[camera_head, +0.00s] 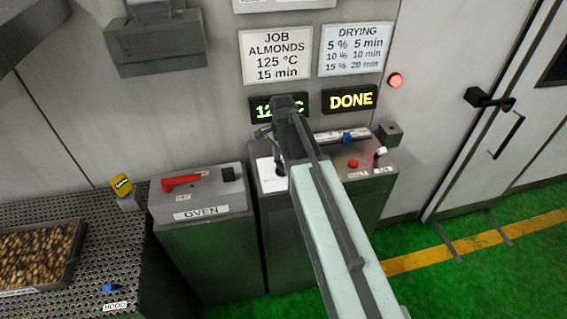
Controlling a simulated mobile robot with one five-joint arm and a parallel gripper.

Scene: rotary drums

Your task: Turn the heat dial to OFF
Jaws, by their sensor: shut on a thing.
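My arm reaches over the control console (380,185) in the middle, and my gripper (266,140) points down at the white plate (268,178) on the left of the console top. The gripper is shut on what appears to be the heat dial; my arm and gripper hide the dial, so its pointer and OFF mark cannot be read. The green temperature display (264,109) on the wall behind is partly covered by my arm, with "12" and "C" showing. The display (350,99) to its right reads DONE.
The console also bears a blue slider knob (347,137), a red button (353,163) and a white-tipped lever (380,152). Left is the OVEN box (202,200) with a red handle (181,182). A tray of almonds (72,275) sits on the perforated table (120,240). Green floor (460,290) is clear.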

